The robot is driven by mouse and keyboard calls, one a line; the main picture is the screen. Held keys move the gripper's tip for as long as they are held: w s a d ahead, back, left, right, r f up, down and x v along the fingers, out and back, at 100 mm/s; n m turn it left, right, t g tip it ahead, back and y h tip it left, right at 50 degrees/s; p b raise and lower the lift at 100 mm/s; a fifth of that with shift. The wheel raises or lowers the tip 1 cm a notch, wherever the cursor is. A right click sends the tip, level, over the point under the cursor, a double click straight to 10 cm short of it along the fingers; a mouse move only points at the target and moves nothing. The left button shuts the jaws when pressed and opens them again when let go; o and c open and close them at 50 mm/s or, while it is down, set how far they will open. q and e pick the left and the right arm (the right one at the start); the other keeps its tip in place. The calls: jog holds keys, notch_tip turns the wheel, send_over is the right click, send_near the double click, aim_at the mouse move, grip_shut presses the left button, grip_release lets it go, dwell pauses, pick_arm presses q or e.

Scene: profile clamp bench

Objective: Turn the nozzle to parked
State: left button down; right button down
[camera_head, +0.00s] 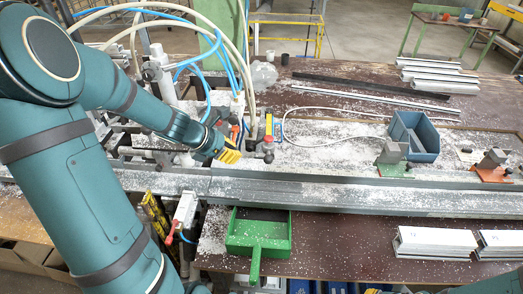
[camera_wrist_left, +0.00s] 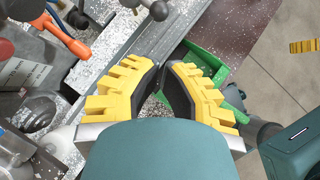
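A pale hose (camera_head: 251,88) comes down behind the station, close to blue lines; I cannot tell for sure which part there is the nozzle. An orange handle (camera_wrist_left: 66,38) and a round knob (camera_wrist_left: 156,9) lie ahead and left of the fingers, apart from them.
A green tray (camera_head: 258,235) sits below the rail's near edge. A blue bin (camera_head: 415,136) stands behind the rail, between clamps on green and red bases (camera_head: 492,173). Cut profiles (camera_head: 434,242) lie front right. Pale chips cover the rail (camera_head: 330,195) and bench.

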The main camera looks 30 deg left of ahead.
aim_at(266, 160)
pick_arm(q)
jog(key=shift+w+d+r+b+x, duration=0.15)
jog(key=shift+w+r+b+x, duration=0.1)
jog(key=shift+x, duration=1.9)
jog(key=shift+w+d+r+b+x, duration=0.15)
jog(key=shift+w+r+b+x, duration=0.15)
jog(key=shift+x, duration=1.9)
jog(key=shift+w+d+r+b+x, duration=0.2)
jog(key=shift+r+b+x, duration=0.05)
jog(key=shift+x, duration=1.9)
